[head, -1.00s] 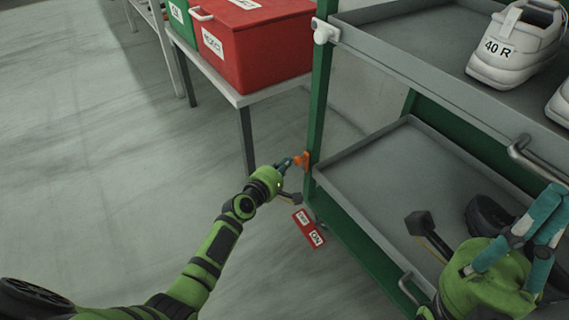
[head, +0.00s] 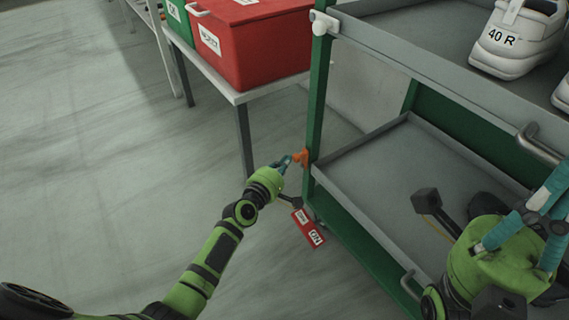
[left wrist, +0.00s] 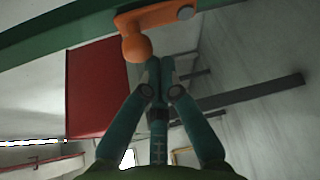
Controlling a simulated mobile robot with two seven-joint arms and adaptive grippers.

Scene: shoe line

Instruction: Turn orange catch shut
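The orange catch (head: 301,157) is on the green post of the rack, low down near the lower shelf's corner. Its rounded end points left, away from the post. In the left wrist view the catch (left wrist: 137,45) crosses the top, with its rounded end just left of my fingertips. My left gripper (head: 288,163) is at the catch; its fingertips (left wrist: 160,65) are together with nothing seen between them. I cannot tell whether they touch the catch. My right gripper (head: 563,185) is over the lower shelf at the right; its fingertips are cut off by the picture edge.
The green rack (head: 318,100) has grey shelves, with white shoes (head: 515,42) on the upper one. A white catch (head: 323,23) is higher on the same post. A red box (head: 255,45) stands on a table at left. A red tag (head: 308,228) is below the orange catch.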

